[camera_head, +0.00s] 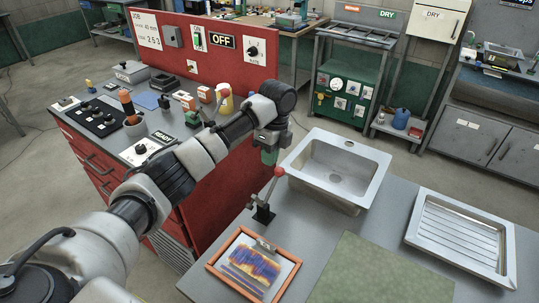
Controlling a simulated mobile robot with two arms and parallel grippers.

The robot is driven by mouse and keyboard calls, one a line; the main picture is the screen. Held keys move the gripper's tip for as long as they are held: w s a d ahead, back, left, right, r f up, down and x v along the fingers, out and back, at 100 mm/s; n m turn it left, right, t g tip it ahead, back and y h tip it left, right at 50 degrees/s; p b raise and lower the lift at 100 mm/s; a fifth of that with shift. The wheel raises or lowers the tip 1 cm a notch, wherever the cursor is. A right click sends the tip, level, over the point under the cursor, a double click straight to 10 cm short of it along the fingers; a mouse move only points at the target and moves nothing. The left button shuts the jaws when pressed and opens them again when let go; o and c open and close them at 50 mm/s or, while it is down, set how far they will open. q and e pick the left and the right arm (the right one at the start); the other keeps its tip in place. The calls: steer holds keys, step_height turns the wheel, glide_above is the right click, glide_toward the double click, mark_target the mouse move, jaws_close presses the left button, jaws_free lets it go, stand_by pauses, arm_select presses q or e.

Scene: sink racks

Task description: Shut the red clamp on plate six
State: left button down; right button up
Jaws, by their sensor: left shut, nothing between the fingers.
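A toggle clamp (264,213) with a black base stands on the grey worktop at the picture's centre. Its lever slants up to the right and ends in a red knob (279,171). My left gripper (269,157) is just above and slightly left of that knob in the picture, pointing down. It is shut and empty; I cannot tell whether it touches the lever. A second lever with a red knob (224,92) rises behind my left arm, its base partly hidden. No number six is legible on any plate. My right gripper is out of view.
A steel sink (310,151) lies behind the clamp and a ribbed drainer tray (424,235) to the right. An orange-framed board (222,270) and a green mat (380,272) lie in front. A red cabinet (215,215) with cluttered top stands left, partly behind my arm.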

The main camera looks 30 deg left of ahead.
arm_select(q)
steer(key=f, duration=0.2)
steer(key=s+f+p, duration=0.1)
steer(key=f, duration=0.2)
steer(key=shift+a+f, duration=0.1)
steer(key=shift+f, duration=0.25)
steer(key=s, duration=0.1)
steer(key=s+f+p, duration=0.1)
steer(key=s+p, duration=0.1)
steer(key=shift+a+f, duration=0.2)
steer(key=shift+a, duration=0.05)
steer(key=shift+s+f, duration=0.2)
steer(key=shift+s, duration=0.2)
steer(key=shift+w+f, duration=0.1)
